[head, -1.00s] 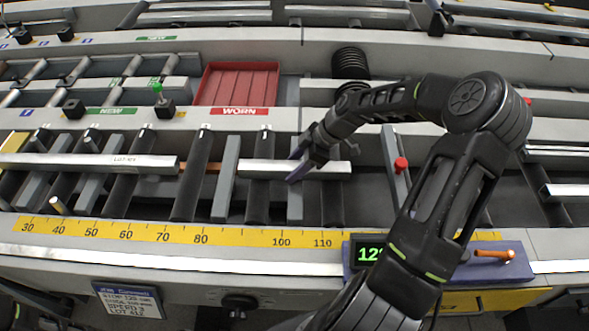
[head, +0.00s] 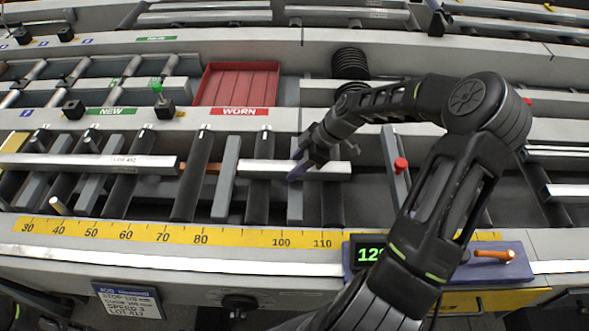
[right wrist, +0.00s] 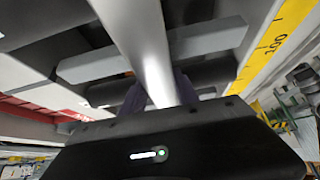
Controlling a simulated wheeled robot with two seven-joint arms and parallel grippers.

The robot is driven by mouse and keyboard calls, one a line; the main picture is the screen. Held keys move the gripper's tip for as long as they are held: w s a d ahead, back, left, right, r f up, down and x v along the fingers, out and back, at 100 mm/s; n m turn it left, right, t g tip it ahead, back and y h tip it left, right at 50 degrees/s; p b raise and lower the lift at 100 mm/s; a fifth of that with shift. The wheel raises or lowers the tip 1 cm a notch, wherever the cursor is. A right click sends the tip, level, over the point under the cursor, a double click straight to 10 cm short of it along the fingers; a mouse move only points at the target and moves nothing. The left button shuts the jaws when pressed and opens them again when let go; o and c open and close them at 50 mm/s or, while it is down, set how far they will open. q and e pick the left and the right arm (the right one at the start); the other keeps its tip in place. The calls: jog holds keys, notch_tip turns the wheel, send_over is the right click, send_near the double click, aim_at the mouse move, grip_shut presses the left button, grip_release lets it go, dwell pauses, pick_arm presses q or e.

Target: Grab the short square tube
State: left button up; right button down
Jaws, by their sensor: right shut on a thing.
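The short square tube (head: 262,169) is a bright silver bar lying across the dark rollers, left of the red-capped stop. My right gripper (head: 299,163) is shut on it, with one finger on the far side and one on the near side. In the right wrist view the tube (right wrist: 145,45) runs up from between the fingers (right wrist: 160,97). A longer silver tube with a lot label (head: 110,164) lies to its left, in line with it, with a gap and a brown piece between. My left gripper is not in view.
A red tray (head: 238,84) sits behind, above the WORN label. A yellow scale (head: 180,234) runs along the front edge. A red-capped stop (head: 400,164) stands right of the tube, and a green-lit display (head: 368,253) is at the front.

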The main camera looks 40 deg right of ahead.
aim_at(294, 166)
jog(key=shift+r, duration=0.15)
notch_tip(294, 166, up, 18)
jog(key=b, duration=0.1)
dwell(0.4)
dwell(0.5)
